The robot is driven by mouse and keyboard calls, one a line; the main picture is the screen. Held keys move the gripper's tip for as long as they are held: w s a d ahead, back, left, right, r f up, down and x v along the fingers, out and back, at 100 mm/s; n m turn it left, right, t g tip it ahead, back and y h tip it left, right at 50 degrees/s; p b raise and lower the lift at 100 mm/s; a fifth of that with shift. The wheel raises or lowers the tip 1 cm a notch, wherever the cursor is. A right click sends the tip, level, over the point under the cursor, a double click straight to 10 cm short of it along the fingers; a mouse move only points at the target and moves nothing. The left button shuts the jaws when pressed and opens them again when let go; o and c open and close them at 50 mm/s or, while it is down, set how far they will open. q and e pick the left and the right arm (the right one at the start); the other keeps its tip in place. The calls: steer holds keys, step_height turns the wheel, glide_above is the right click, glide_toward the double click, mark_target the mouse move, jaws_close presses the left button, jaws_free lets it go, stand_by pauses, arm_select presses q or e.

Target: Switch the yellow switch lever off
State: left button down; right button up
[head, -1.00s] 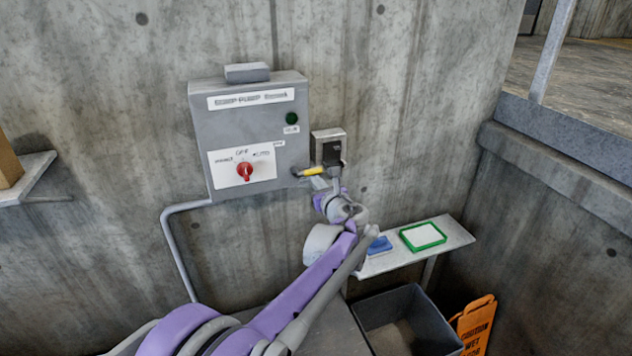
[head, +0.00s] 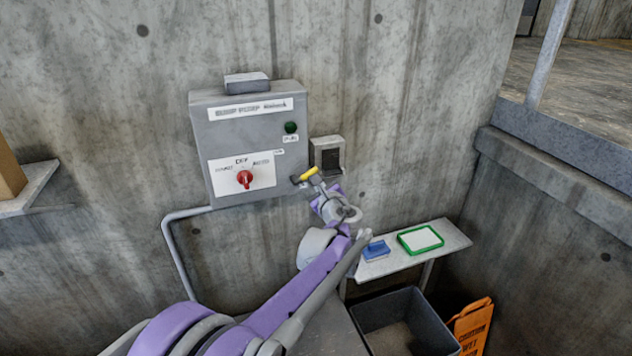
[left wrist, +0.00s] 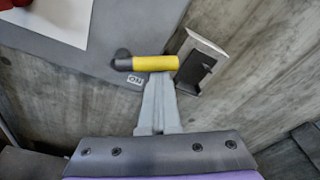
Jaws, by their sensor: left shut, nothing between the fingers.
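The yellow switch lever (head: 308,174) sticks out from the right side of the grey control box (head: 247,110). In the left wrist view the lever (left wrist: 150,63) has a yellow grip and a dark end at the left, above a small "ON" label (left wrist: 134,80). My left gripper (head: 316,185) is shut and empty, just below the lever. In the left wrist view its fingertips (left wrist: 160,78) lie right under the yellow grip, seemingly touching it. The right gripper is not in view.
A red knob (head: 245,179) and a green light (head: 291,127) are on the box front. A small dark-faced wall box (head: 328,157) is beside the lever. A shelf (head: 455,241) holds a blue item (head: 376,250) and a green-framed tray (head: 420,239). A bin (head: 405,325) stands below.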

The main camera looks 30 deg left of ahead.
arm_select(q)
steer(key=shift+s+a+r+p, duration=0.25)
steer(key=shift+r, duration=0.45)
steer(key=shift+s+a+r+p, duration=0.2)
steer(key=shift+s+a+r, duration=0.05)
steer(key=shift+r, duration=0.4)
steer(key=shift+s+a+r, duration=0.5)
steer(key=shift+s+r, duration=0.05)
steer(key=shift+s, duration=0.1)
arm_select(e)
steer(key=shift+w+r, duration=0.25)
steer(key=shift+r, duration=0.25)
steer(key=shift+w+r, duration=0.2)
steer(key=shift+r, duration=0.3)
arm_select(q)
steer(key=shift+s+a, duration=0.1)
